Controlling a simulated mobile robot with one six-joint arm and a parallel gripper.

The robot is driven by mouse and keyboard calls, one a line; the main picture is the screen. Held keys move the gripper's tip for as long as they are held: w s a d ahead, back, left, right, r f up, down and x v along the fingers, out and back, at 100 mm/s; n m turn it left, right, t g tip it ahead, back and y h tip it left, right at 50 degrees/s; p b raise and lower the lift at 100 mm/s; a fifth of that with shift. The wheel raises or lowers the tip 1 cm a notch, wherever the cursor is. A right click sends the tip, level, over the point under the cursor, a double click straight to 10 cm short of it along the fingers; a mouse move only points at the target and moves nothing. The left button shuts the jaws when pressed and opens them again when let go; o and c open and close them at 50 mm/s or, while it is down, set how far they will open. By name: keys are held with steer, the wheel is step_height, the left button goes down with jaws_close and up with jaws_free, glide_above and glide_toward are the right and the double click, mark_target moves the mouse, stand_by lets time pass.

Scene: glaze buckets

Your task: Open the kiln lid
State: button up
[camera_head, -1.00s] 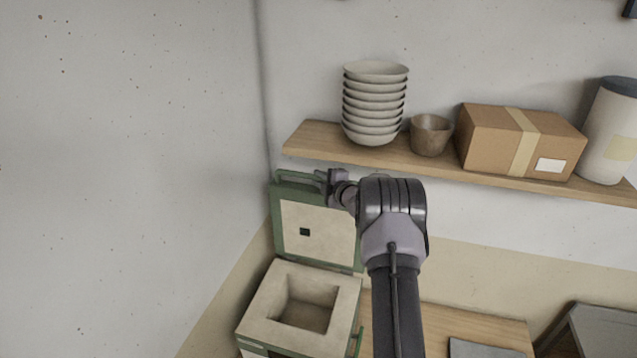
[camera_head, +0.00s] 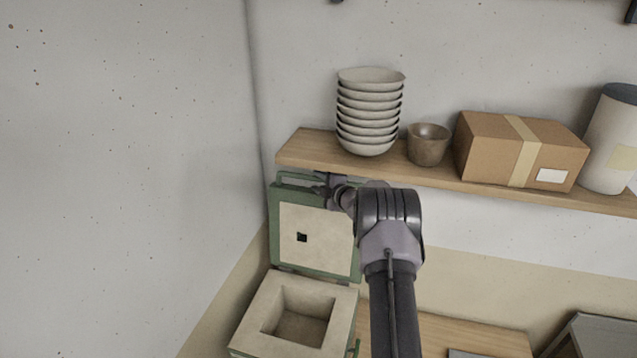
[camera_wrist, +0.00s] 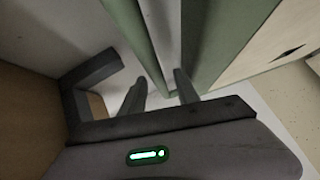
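The kiln (camera_head: 252,325) is a pale block with green edges and a square hollow, at the lower left of the head view. Its lid (camera_head: 318,245) stands raised, about upright, at the back, showing its pale inner face with a small dark square hole. A green handle (camera_head: 285,178) runs along the lid's top edge. My gripper (camera_head: 328,180) is at the right part of this handle, partly hidden by my wrist. In the wrist view my gripper (camera_wrist: 160,92) has its fingers apart, with the green handle bar (camera_wrist: 147,45) reaching between them. Contact cannot be told.
A wooden shelf (camera_head: 300,150) hangs just above the lid and my gripper. It carries stacked bowls (camera_head: 368,115), a brown cup (camera_head: 428,145), a cardboard box (camera_head: 490,150) and a pale cylinder (camera_head: 610,140). A wall stands close on the left.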

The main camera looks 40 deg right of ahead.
steer(key=shift+s, duration=0.1)
steer(key=f+b+v, duration=0.2)
steer(key=b+v, duration=0.2)
steer(key=v, duration=1.2)
steer(key=shift+s, duration=0.55)
steer(key=shift+f, duration=0.15)
